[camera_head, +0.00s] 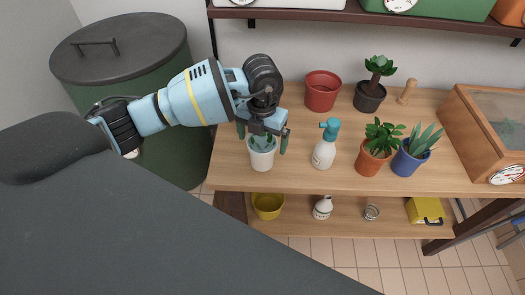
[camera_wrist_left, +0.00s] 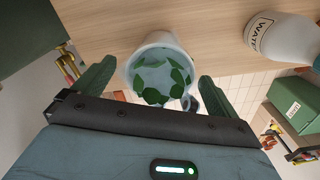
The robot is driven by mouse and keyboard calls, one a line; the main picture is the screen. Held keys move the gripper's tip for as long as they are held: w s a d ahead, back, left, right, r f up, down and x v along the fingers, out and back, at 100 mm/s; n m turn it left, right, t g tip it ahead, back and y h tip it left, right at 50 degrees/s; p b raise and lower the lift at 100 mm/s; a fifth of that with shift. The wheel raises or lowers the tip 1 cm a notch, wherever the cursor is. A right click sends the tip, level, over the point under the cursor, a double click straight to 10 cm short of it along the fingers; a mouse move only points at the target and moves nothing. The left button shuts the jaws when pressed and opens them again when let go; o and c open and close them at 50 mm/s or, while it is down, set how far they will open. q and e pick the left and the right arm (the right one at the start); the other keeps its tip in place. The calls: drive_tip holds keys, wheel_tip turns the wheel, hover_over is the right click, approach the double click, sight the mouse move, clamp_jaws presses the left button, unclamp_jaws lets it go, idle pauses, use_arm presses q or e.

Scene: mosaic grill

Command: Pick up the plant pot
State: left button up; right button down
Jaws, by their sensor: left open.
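A white plant pot (camera_head: 262,161) with green leaves stands on the wooden bench top near its left front. My left gripper (camera_head: 262,142) is open above it, with its fingers pointing down on either side of the pot's upper part. In the left wrist view the white pot (camera_wrist_left: 133,62) lies between and beyond the two spread fingers, and I see no contact. Other potted plants stand to the right: an orange pot (camera_head: 371,164), a blue pot (camera_head: 407,163) and a dark pot (camera_head: 368,101). My right gripper is not in view.
A spray bottle (camera_head: 323,153) stands right of the white pot. A red pot (camera_head: 322,92) is behind it. A wooden case (camera_head: 465,127) fills the bench's right end. A lower shelf holds a yellow pot (camera_head: 267,206). A dark green bin (camera_head: 130,65) stands left of the bench.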

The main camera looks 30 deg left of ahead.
use_arm(q)
drive_tip(key=shift+w+f, duration=0.15)
drive_tip(key=shift+f, duration=0.1)
drive_tip(key=f, duration=0.5)
drive_tip(key=shift+s, duration=0.2)
drive_tip(key=c, duration=1.4)
drive_tip(key=shift+r, duration=0.1)
